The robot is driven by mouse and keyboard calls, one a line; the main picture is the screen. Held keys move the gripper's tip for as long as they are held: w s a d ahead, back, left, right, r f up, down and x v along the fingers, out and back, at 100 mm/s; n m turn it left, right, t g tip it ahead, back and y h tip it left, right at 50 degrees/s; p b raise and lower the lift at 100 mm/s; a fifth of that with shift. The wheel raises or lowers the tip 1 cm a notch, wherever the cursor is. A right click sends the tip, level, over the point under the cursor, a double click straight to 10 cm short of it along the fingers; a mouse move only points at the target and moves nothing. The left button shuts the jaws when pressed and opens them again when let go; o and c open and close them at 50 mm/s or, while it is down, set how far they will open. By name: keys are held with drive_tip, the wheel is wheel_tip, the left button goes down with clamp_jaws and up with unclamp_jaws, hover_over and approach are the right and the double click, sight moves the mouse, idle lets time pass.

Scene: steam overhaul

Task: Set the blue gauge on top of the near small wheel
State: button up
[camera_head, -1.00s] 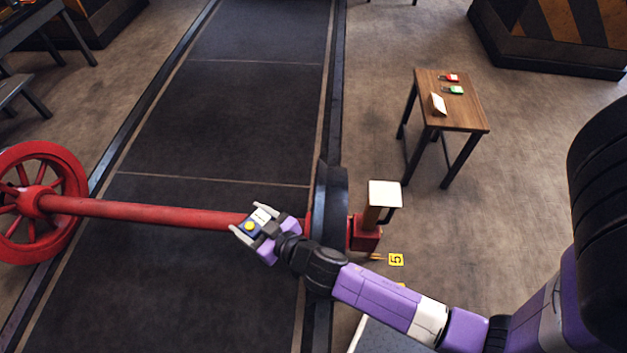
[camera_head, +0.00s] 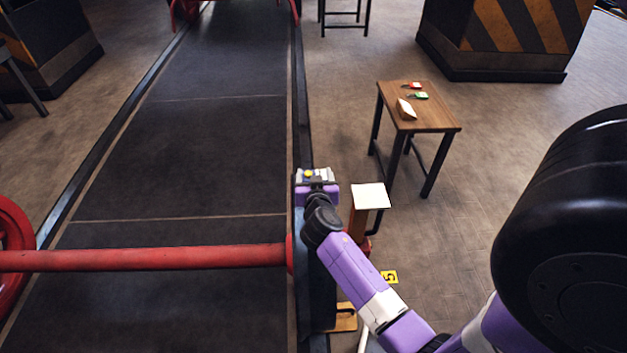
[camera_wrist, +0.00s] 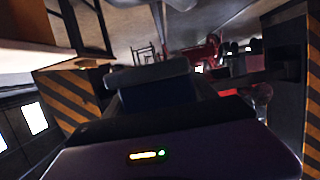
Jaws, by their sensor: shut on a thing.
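My gripper (camera_head: 315,175) is shut on the blue gauge, a small piece with a yellow round spot (camera_head: 308,174). My arm covers much of this wheel. I cannot tell whether the gauge touches it. In the wrist view a dark blue block (camera_wrist: 160,95) shows ahead of my purple gripper body, probably the gauge. The far red wheel (camera_head: 14,250) is cut off at the left edge.
A post with a white square top (camera_head: 370,196) stands just right of the wheel. A yellow marker (camera_head: 389,277) lies on the floor. The dark track (camera_head: 190,170) is clear beyond the axle.

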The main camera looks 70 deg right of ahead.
drive_tip(key=shift+f+b, duration=3)
drive_tip(key=shift+f, duration=1.1)
drive_tip(key=o, duration=1.7)
drive_tip(key=shift+o, duration=1.2)
drive_tip(key=shift+f, duration=0.1)
drive_tip(key=shift+r+p, duration=4.55)
drive_tip(key=shift+r, duration=1.55)
